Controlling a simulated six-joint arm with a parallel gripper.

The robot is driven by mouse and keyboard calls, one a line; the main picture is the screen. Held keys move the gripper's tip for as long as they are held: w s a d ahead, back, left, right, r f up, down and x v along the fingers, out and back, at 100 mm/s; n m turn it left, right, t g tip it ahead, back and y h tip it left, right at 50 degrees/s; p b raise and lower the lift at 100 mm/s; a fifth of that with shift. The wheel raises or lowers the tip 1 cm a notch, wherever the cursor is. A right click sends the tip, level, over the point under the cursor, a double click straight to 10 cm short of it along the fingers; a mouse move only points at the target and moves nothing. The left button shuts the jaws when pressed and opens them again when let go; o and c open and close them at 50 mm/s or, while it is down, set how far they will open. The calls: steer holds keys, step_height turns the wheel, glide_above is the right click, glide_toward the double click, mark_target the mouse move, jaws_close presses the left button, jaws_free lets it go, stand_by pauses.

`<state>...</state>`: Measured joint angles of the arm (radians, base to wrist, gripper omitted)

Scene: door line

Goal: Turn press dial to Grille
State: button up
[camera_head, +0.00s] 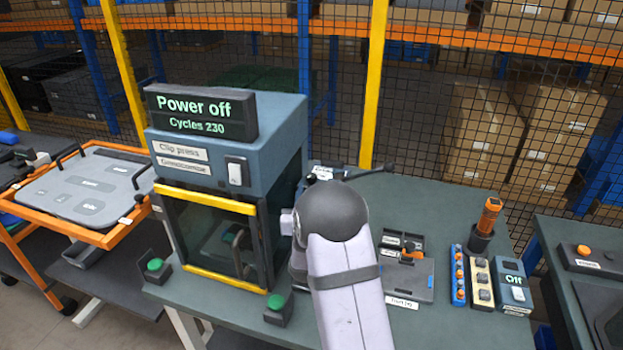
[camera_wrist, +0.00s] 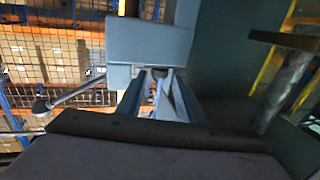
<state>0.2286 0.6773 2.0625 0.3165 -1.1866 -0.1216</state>
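The clip press (camera_head: 228,195) is a blue-grey box on the green table. Its display (camera_head: 200,112) reads "Power off" and "Cycles 230". Its front has a "Clip press" label, a second label too small to read surely, and a white rocker switch (camera_head: 235,174). I cannot make out a dial or its setting in either view. My arm (camera_head: 345,270) reaches up beside the press's right side and hides part of it. My gripper's fingers are hidden behind the arm in the head view.
Green buttons (camera_head: 155,265) (camera_head: 276,302) flank the press front. A lever with a grey ball end (camera_wrist: 42,106) shows in the wrist view. Right of my arm are a grey tray (camera_head: 408,278), an orange-handled tool (camera_head: 489,216) in a holder, and a box reading "Off" (camera_head: 512,283).

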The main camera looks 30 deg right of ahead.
mark_target(312, 179)
steer(key=shift+p+x, duration=1.55)
steer(key=shift+x, duration=1.9)
steer(key=c, duration=0.7)
steer(key=shift+d, duration=0.1)
steer(key=shift+c, duration=0.2)
